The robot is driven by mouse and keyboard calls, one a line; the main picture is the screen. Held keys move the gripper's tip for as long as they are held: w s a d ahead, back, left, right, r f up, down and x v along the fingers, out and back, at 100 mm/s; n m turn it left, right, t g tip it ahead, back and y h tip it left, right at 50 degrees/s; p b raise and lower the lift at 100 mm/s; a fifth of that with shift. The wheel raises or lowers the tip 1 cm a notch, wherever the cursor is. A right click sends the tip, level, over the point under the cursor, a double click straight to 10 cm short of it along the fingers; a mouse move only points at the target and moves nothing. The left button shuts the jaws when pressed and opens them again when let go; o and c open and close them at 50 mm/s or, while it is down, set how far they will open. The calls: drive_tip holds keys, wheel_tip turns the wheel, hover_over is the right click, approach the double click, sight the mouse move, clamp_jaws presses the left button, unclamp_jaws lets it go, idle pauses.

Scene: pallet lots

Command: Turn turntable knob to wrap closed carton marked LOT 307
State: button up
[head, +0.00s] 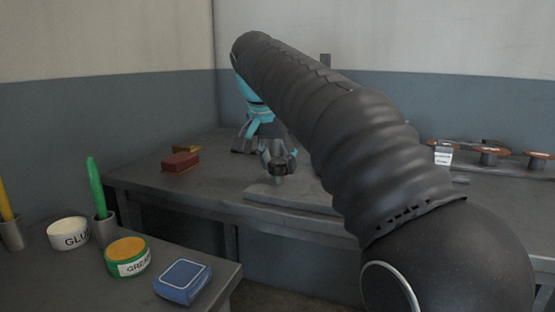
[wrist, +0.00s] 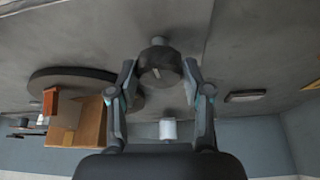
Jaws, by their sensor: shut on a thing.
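The knob (wrist: 160,68), dark and round with a pale mark on its face, sits between the fingertips of my gripper (wrist: 160,72) in the wrist view. The fingers are shut on its sides. The turntable (wrist: 50,76) is a dark round disc left of the knob in the wrist view. A brown carton (wrist: 92,122) stands on it. I cannot read a lot mark on the carton. My arm hides the turntable and carton in the head view.
A red block (head: 180,162) lies on the back bench (head: 150,187). Discs on posts (head: 488,152) stand at its right. A white cylinder (wrist: 168,129) shows beyond the knob. The near table holds a glue tub (head: 68,234), grease tin (head: 127,257) and blue box (head: 183,281).

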drive_tip(key=n+y+p, duration=0.1)
drive_tip(key=n, duration=0.2)
drive_tip(key=n+y+p, duration=0.1)
drive_tip(key=n, duration=0.2)
drive_tip(key=shift+d+r+n+t, duration=0.1)
drive_tip(key=shift+d+n+t, duration=0.05)
drive_tip(key=shift+n+t, duration=0.15)
drive_tip(key=n+y, duration=0.2)
drive_tip(key=n, duration=0.3)
drive_tip(key=shift+g+p, duration=0.4)
drive_tip(key=n+g+y, duration=0.1)
drive_tip(key=n, duration=0.2)
drive_tip(key=n+g+y, duration=0.1)
drive_tip(key=n, duration=0.2)
drive_tip(key=shift+w+d+n, duration=0.1)
drive_tip(key=shift+w+n, duration=0.05)
drive_tip(key=shift+n, duration=0.25)
drive_tip(key=n+g, duration=0.2)
drive_tip(key=n, duration=0.3)
drive_tip(key=shift+n, duration=0.4)
drive_tip(key=o, duration=1.2)
drive_tip(key=shift+c, duration=0.2)
